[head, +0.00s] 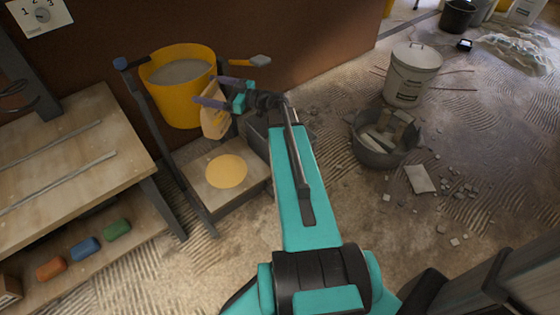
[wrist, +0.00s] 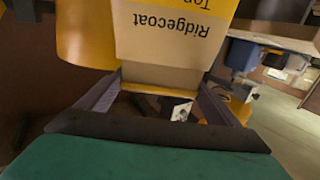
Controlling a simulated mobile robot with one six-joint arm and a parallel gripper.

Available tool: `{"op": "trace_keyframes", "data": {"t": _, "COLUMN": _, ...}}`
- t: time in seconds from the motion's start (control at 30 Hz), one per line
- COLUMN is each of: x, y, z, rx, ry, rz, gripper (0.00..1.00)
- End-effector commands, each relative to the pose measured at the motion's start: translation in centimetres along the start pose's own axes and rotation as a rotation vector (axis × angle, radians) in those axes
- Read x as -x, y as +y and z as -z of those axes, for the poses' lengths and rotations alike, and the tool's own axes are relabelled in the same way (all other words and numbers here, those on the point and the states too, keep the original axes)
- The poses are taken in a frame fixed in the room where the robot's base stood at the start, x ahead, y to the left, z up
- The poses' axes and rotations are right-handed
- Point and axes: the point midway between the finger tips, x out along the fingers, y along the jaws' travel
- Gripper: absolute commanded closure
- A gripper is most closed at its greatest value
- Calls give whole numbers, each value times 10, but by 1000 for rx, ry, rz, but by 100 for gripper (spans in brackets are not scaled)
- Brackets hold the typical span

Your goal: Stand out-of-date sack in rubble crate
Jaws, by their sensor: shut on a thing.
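My gripper (head: 223,92) is shut on a tan paper sack (head: 213,120), held in the air in front of the yellow tub and above the low platform. In the wrist view the sack (wrist: 165,45) sits between the two fingers (wrist: 158,95), its label "Ridgecoat" upside down in the picture. I cannot read a date on it. A dark grey box-like container (head: 254,132) stands behind my arm, mostly hidden; I cannot tell whether it is the rubble crate. A round grey tub (head: 373,155) holding rubble pieces stands on the floor to the right.
A yellow tub (head: 168,115) of grey mix stands by the wall. The low platform (head: 208,197) bears a yellow disc (head: 226,171). A workbench (head: 75,150) fills the left.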

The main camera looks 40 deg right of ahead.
Motion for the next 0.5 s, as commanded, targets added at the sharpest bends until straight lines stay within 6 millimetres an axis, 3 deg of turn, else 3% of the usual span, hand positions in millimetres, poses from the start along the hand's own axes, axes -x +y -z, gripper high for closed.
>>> {"op": "trace_keyframes", "data": {"t": 0.5, "x": 35, "y": 65, "z": -58, "rx": 1, "ry": 4, "rz": -130, "gripper": 77}}
